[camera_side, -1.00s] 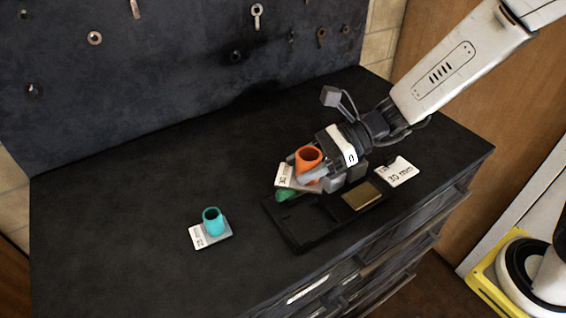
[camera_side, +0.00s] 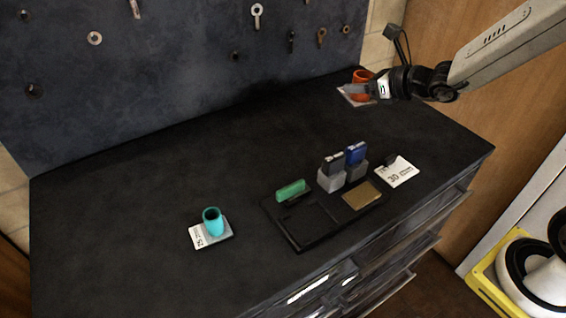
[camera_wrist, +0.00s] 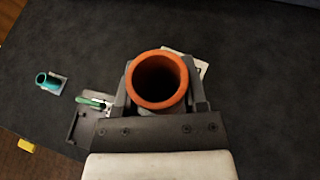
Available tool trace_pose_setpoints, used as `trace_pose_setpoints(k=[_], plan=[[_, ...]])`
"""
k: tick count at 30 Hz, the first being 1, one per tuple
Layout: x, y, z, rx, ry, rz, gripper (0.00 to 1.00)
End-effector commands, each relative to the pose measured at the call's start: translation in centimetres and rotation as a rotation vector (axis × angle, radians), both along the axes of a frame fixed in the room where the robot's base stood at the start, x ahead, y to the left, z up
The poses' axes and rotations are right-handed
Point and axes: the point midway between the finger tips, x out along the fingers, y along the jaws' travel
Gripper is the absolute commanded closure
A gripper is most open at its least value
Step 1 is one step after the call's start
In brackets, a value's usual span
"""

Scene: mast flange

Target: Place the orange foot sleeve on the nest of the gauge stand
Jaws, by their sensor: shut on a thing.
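The orange foot sleeve (camera_side: 361,76) is held in my gripper (camera_side: 362,91) above the far right part of the cabinet top. In the wrist view the sleeve (camera_wrist: 158,80) stands between the two fingers with its open round mouth toward the camera. A pale label card (camera_side: 352,98) shows just below the sleeve; its link to the sleeve is partly hidden. The black gauge stand (camera_side: 301,233) lies near the front edge, apart from my gripper. It carries a green block (camera_side: 291,190), grey blocks with dark and blue tops (camera_side: 331,179), and a brass-coloured pad (camera_side: 362,195). I cannot tell which part is the nest.
A teal sleeve (camera_side: 212,221) stands on a labelled plate left of the stand. A white card marked 30 (camera_side: 397,172) lies right of the stand. A dark pegboard (camera_side: 180,80) with hanging parts rises behind. The cabinet top between is clear.

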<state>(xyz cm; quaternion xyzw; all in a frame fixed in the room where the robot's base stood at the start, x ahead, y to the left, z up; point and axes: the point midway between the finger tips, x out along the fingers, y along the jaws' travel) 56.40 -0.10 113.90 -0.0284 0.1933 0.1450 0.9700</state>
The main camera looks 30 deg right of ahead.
Motion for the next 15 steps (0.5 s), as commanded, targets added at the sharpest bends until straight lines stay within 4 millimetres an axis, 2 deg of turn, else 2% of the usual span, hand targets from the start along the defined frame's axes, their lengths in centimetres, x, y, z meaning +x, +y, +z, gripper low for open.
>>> trace_pose_setpoints(k=[8,15], plan=[[0.6,0.2,-0.1,-0.002,-0.006,0.022,1.0],[2.7,1.1,-1.1,-0.009,-0.016,0.103,1.0]])
